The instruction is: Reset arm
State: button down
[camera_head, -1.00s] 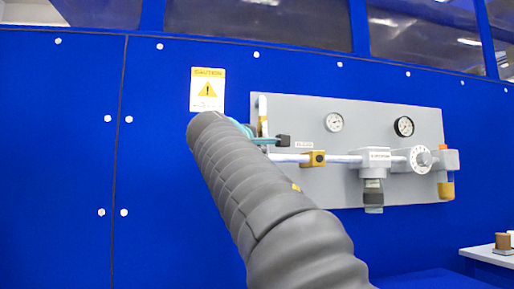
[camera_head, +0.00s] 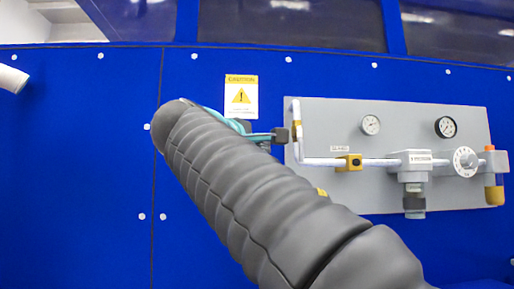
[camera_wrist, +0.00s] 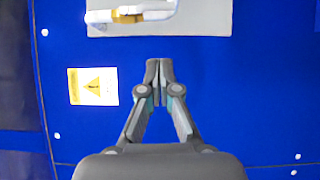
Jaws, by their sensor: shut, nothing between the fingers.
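My gripper (camera_wrist: 160,72) shows in the wrist view with its two fingers together and nothing between them. It points toward the blue wall, with the grey panel beyond its tips and the caution sign to its left. In the head view my grey-sleeved arm reaches up and to the left across the picture.
The grey panel carries two gauges (camera_head: 370,125), a white pipe with a yellow valve (camera_head: 349,163), and a round dial (camera_head: 465,161). A caution sign (camera_head: 241,97) is on the blue wall (camera_head: 80,180). A white pipe end (camera_head: 12,78) shows at the far left.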

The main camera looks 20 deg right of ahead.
jog(key=shift+s+a, duration=0.25)
